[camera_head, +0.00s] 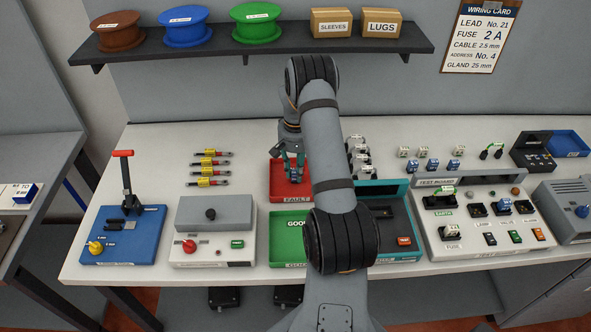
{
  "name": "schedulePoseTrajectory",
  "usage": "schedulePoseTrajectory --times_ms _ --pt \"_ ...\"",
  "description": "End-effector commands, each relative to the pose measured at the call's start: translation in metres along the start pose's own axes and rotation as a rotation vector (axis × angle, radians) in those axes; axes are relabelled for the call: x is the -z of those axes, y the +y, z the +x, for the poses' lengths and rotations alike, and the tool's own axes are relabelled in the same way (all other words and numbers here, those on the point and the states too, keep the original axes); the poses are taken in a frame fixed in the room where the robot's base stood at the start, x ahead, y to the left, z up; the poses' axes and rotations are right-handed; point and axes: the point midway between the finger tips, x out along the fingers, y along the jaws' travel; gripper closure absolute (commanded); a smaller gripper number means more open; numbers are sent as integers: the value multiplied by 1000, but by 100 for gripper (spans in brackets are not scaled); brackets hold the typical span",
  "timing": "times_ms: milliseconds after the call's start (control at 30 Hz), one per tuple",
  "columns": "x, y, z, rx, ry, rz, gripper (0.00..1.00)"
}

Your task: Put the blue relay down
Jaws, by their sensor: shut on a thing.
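My gripper (293,168) points down over the red tray marked FAULT (276,190). It is shut on a small blue relay (296,177), which is mostly hidden by the fingers. I cannot tell whether the relay touches the tray floor or hangs just above it. My arm covers the tray's right side. The green tray marked GOOD (281,220) lies in front of the red one, partly behind my arm.
A grey device box (213,213) and a blue crimping base (126,235) stand to the left. Several yellow-marked leads (211,171) lie behind them. A teal-framed tester (396,215) and the test board (478,222) stand right. Blue relays (433,164) stand at the back right.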

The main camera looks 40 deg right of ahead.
Motion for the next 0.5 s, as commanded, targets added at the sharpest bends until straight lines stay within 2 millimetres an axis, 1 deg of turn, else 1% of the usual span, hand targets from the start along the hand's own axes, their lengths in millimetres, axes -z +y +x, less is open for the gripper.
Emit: schedulePoseTrajectory --times_ms 167,200,500 --pt "0 0 5 0 -1 -1 98" --pt "0 0 3 0 -1 -1 76" --pt "0 0 3 0 -1 -1 59"
